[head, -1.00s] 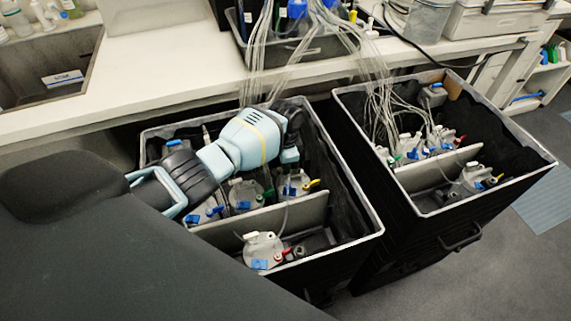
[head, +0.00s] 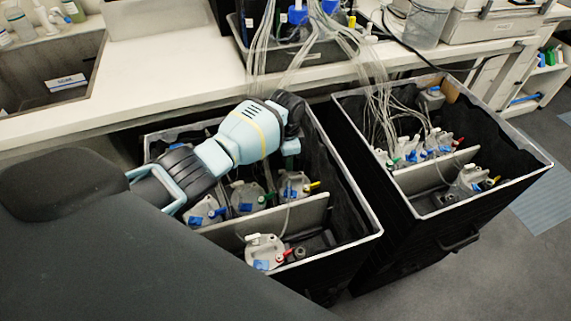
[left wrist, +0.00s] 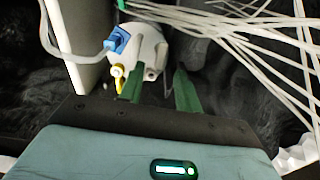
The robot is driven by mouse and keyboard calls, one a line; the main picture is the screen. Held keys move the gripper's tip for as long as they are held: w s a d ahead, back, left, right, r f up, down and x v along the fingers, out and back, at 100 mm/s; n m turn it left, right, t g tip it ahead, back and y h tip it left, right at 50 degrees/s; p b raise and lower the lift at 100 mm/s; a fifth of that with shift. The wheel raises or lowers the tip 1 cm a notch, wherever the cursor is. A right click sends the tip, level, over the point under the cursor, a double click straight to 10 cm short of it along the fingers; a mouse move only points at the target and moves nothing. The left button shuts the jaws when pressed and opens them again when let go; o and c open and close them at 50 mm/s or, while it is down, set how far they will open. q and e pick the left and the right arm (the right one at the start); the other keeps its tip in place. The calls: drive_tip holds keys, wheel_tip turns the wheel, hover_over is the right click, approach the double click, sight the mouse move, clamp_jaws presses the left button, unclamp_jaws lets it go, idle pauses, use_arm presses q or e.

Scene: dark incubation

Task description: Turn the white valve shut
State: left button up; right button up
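My left arm reaches over the left black bin (head: 372,233). My left gripper (left wrist: 160,88) shows two green fingers apart with nothing held between them. In the left wrist view its left finger overlaps a pale bottle (left wrist: 150,45) with a blue fitting (left wrist: 117,41) and a yellow valve (left wrist: 118,71); I cannot tell whether they touch. In the head view the fingers are hidden. A small white valve (head: 252,238) shows on the front bottle (head: 265,253) of the left bin, apart from the gripper. Which white valve is meant I cannot tell. My right gripper is not in view.
Several capped bottles stand behind a grey divider (head: 300,217) in the left bin. Thin clear tubes (head: 375,85) hang from the bench (head: 150,75) into the bins. A second bin (head: 500,195) with more bottles stands to the right.

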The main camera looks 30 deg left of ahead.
use_arm(q)
wheel_tip(320, 180, up, 3)
drive_tip(key=shift+f, duration=0.2)
drive_tip(key=shift+r+p, duration=0.3)
drive_tip(key=shift+r, duration=0.1)
